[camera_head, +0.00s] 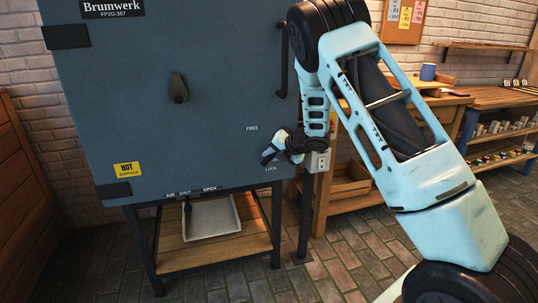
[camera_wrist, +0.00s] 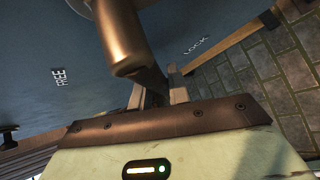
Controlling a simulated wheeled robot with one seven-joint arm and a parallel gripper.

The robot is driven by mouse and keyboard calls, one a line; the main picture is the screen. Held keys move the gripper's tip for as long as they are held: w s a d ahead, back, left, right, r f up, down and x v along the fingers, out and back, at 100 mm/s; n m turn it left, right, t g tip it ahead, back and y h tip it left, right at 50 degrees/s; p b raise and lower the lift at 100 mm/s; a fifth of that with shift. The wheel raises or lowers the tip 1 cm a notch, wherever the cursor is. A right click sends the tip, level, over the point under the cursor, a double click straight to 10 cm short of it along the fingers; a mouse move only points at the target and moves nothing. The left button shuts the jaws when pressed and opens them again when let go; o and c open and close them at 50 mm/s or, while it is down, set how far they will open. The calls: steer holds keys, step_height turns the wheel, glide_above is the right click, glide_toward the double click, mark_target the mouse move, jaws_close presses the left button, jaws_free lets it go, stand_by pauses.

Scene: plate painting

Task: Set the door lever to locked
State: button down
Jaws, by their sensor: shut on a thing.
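The blue-grey door (camera_head: 225,75) fills the left half of the head view, with FREE above and LOCK below beside my gripper (camera_head: 272,151). In the wrist view the door lever (camera_wrist: 125,45) is a thick bronze-brown bar that narrows to a dark end. My gripper's fingers (camera_wrist: 157,93) are shut around that dark end. The FREE mark lies to the left and the LOCK mark to the upper right, with the lever between them. In the head view my gripper hides most of the lever, so its exact angle is unclear there.
A dark knob (camera_head: 178,88) stands out from the door's middle. A vertical door handle (camera_head: 284,60) runs near its right edge. A pale tray (camera_head: 212,217) sits on the shelf below. A wooden workbench (camera_head: 345,190) stands right of the door. Brick floor is open in front.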

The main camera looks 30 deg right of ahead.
steer(key=s+d+f+n+g+h+b, duration=0.1)
steer(key=d+f+n+g+h+b, duration=0.1)
steer(key=d+h+b, duration=0.3)
steer(key=shift+s+d+f+n+h+b, duration=0.15)
steer(key=shift+s+d+n+h+b, duration=0.1)
steer(key=shift+n+h+b, duration=0.55)
steer(key=c, duration=1.3)
jaws_free()
steer(key=p+v, duration=0.2)
steer(key=v, duration=1.5)
steer(key=shift+a+r+p, duration=0.25)
steer(key=shift+r+p, duration=0.05)
steer(key=shift+p, duration=0.05)
steer(key=shift+w, duration=0.1)
